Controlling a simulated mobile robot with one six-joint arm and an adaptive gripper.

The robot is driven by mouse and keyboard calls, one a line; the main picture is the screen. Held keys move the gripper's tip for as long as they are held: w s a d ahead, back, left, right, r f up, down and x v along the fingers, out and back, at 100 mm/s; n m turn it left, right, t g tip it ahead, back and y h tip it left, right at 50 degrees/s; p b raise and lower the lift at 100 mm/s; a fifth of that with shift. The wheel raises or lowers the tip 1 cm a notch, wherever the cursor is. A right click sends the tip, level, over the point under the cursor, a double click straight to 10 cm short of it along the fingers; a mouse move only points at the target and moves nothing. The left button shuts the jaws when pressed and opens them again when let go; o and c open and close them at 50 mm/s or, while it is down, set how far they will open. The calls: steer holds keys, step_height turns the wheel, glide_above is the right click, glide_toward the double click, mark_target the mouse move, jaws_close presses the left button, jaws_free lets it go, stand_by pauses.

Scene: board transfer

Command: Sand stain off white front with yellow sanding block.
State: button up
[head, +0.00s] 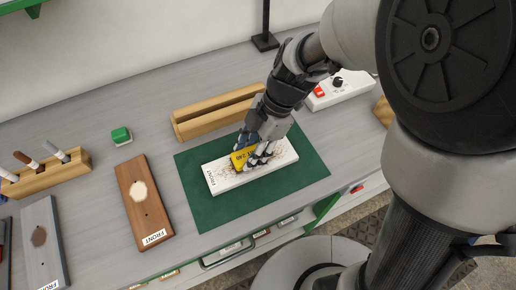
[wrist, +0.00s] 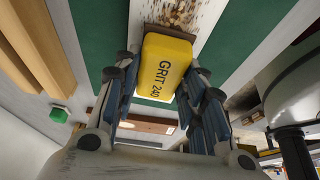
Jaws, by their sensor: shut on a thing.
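The white front (head: 223,180) lies on the green mat (head: 205,212), with its FRONT label at the left end. A brown speckled stain (head: 284,152) shows on its middle and right part. My gripper (head: 254,155) is over the board, shut on the yellow sanding block (head: 239,160). In the wrist view the block (wrist: 165,66) reads GRIT 240 and sits between the fingers of my gripper (wrist: 160,90). The stain (wrist: 178,12) shows beyond the block there. The block appears on or just above the board; contact cannot be told. Block and gripper hide part of the board.
A brown board (head: 152,220) with a pale patch and a grey board (head: 46,255) with a dark patch lie at left. A slotted wooden block (head: 215,114) stands behind the mat. A green block (head: 121,136), a tool rack (head: 50,175) and a white switch box (head: 345,88) stand around.

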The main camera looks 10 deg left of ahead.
steer(key=shift+r+p, duration=1.45)
steer(key=shift+r, duration=1.5)
steer(key=shift+w, duration=0.1)
